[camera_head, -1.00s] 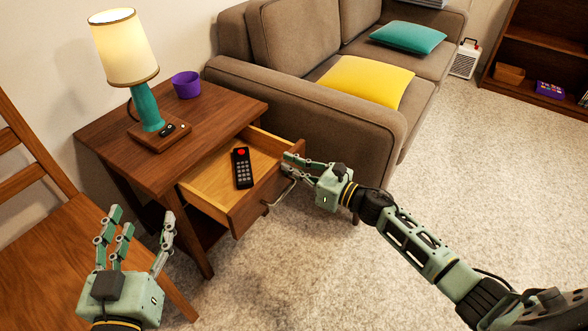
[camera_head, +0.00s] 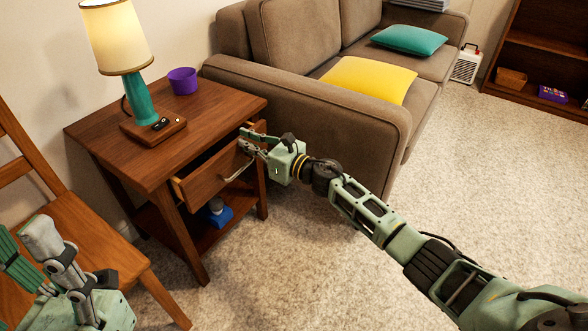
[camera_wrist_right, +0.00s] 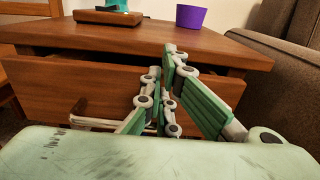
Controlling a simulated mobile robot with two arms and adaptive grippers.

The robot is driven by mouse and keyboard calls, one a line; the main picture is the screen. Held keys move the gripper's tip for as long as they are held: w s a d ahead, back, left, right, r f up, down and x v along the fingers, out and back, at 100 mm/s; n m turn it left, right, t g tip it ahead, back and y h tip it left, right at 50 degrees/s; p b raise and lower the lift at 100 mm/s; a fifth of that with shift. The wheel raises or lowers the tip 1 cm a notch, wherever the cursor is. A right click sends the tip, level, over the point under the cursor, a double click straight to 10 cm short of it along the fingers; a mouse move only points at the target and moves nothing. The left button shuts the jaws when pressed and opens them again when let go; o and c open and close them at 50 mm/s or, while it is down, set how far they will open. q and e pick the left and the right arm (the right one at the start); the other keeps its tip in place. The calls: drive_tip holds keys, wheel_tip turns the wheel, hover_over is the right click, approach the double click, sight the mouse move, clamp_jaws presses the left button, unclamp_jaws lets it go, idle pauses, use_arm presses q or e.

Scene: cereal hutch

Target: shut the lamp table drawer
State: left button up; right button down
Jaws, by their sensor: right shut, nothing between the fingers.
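The wooden lamp table (camera_head: 180,115) stands left of the sofa. A metal handle (camera_head: 237,170) is on the front. My right gripper (camera_head: 246,143) is shut and empty, its fingertips at the right part of the drawer front. In the right wrist view the closed fingers (camera_wrist_right: 168,75) are against or just before the drawer front (camera_wrist_right: 85,90); contact is unclear. The drawer's inside is hidden. My left gripper (camera_head: 40,250) is at the lower left, partly cut off.
A lit lamp (camera_head: 138,95) on a wooden base and a purple cup (camera_head: 182,80) stand on the tabletop. A blue object (camera_head: 217,212) is on the lower shelf. A wooden chair (camera_head: 95,255) is at left, the sofa (camera_head: 300,110) close at right. Carpet in front is clear.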

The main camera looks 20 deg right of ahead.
drive_tip(key=shift+b+x, duration=0.45)
drive_tip(key=shift+x, duration=0.6)
drive_tip(key=shift+d, duration=0.1)
